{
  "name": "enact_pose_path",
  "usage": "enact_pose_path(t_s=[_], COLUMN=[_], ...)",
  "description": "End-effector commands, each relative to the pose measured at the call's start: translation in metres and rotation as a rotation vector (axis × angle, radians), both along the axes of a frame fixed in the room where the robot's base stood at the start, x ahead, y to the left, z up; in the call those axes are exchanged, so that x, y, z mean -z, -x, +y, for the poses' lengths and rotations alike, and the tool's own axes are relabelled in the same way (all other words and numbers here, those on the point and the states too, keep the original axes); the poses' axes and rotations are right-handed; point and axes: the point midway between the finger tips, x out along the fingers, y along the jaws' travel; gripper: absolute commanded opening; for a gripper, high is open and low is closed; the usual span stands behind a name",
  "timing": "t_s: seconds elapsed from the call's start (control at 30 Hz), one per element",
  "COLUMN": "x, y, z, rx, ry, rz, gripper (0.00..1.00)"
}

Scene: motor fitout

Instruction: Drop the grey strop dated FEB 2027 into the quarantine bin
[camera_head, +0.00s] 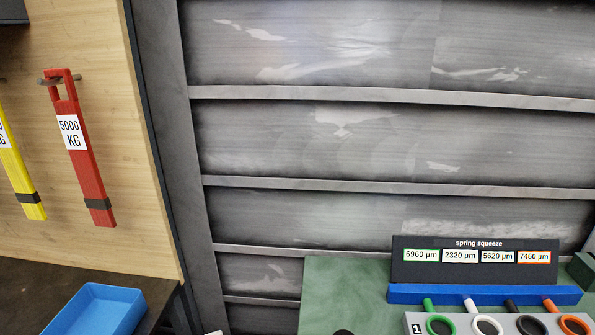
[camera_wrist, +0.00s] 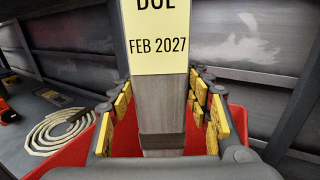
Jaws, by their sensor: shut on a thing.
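The grey strop (camera_wrist: 160,108) hangs in the middle of the wrist view, with a pale yellow label (camera_wrist: 157,45) reading FEB 2027 above its grey band and a dark band lower down. My gripper (camera_wrist: 160,100) is shut on it, with yellow pads on both sides. A red open container (camera_wrist: 68,155) shows behind and below the strop; no name is visible on it, so I cannot tell for certain that it is the quarantine bin. The strop's lower end is hidden by my gripper's body. Neither gripper nor grey strop shows in the head view.
A red 5000 KG strop (camera_head: 85,160) and a yellow strop (camera_head: 18,170) hang on a wooden panel. A blue tray (camera_head: 97,310) sits on the dark counter below. A spring squeeze board (camera_head: 475,262) stands on a green surface. A beige coil (camera_wrist: 60,130) lies left in the wrist view.

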Motion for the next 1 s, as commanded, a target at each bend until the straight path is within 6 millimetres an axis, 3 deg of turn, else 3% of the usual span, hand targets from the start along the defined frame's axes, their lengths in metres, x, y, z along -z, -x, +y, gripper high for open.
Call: enact_pose_path(t_s=[0.4,0.77,0.8,1.0], x=[0.046,0.049,0.049,0.049], y=[0.000,0.000,0.000,0.000], z=[0.000,0.000,0.000,0.000], rx=[0.000,0.000,0.000,0.000], ry=[-0.001,-0.002,-0.002,0.000], rz=[-0.002,-0.001,-0.001,-0.001], gripper=[0.09,0.09,0.50,0.62])
